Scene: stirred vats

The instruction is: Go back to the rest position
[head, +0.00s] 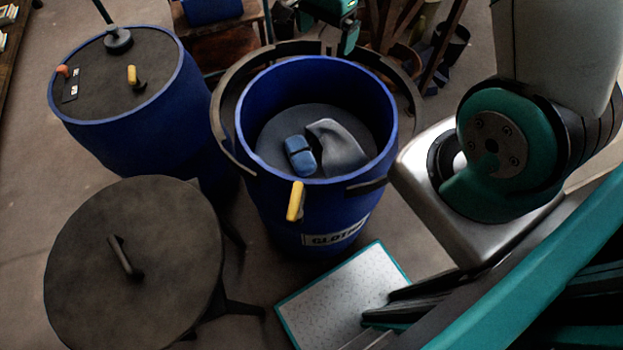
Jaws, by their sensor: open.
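My gripper (328,30) appears at the top edge of the head view, beyond the open vat. Its teal and black fingers stand apart and hold nothing I can see. Its upper part is cut off by the frame. The open blue vat (262,205) stands in the middle, with a partly readable label on its front. Inside it lie a blue block-like object (300,156) and a grey curved piece (338,148). A yellow handle (296,201) is on the vat's front.
A dark round lid-like disc (135,265) with a handle rests on a legged stand at lower left. A closed blue vat (130,95) stands behind it. A teal-edged speckled plate (345,300) lies at the front. A bench (235,35) and clutter fill the back.

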